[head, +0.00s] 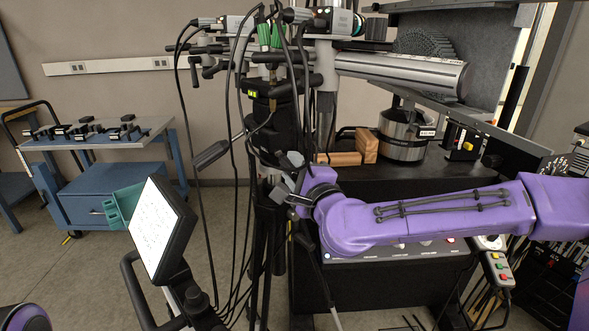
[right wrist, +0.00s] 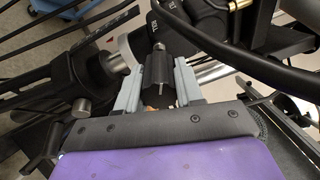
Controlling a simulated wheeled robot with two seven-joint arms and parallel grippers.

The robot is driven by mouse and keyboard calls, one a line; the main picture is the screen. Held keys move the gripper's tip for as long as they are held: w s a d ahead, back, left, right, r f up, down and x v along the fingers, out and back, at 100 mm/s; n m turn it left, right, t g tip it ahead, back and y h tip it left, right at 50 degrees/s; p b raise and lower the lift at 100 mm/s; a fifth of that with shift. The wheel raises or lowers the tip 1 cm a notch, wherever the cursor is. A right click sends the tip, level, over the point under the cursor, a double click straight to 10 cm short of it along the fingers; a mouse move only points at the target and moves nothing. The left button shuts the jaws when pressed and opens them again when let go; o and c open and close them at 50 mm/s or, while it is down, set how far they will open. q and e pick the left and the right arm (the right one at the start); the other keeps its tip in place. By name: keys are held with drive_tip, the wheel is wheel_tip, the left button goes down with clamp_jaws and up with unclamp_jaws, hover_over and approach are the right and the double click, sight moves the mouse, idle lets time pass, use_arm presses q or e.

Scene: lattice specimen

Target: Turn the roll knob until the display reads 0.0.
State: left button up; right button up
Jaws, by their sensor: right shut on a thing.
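My right gripper (head: 287,178), on the purple arm, reaches the black tripod head in the middle of the head view. In the right wrist view its two grey fingers (right wrist: 158,88) are shut on a dark ribbed knob (right wrist: 157,72), which I take as the roll knob. One finger is on each side of it. In the head view the gripper mostly hides the knob. A small lit yellow-green display (head: 251,93) shows on the upper part of the tripod head. Its digits are too small to read. My left gripper is out of view.
Black cables hang around the tripod head (head: 272,120), close to my gripper. A black handle (head: 211,154) sticks out to its left. A tilted white screen (head: 155,228) stands at front left. A dark bench with a metal cylinder (head: 403,133) and wooden blocks (head: 345,152) is behind my arm.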

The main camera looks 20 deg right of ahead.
drive_tip(key=o, duration=0.9)
drive_tip(key=shift+f, duration=0.15)
drive_tip(key=shift+c, duration=0.2)
drive_tip(key=shift+o, duration=0.8)
drive_tip(key=shift+d, duration=0.15)
drive_tip(key=shift+s, duration=0.45)
drive_tip(key=s+d+b, duration=0.1)
drive_tip(key=s+b, duration=0.7)
drive_tip(key=s, duration=0.1)
drive_tip(key=shift+s+b, duration=0.3)
drive_tip(key=shift+b, duration=0.1)
drive_tip(key=shift+f, duration=0.15)
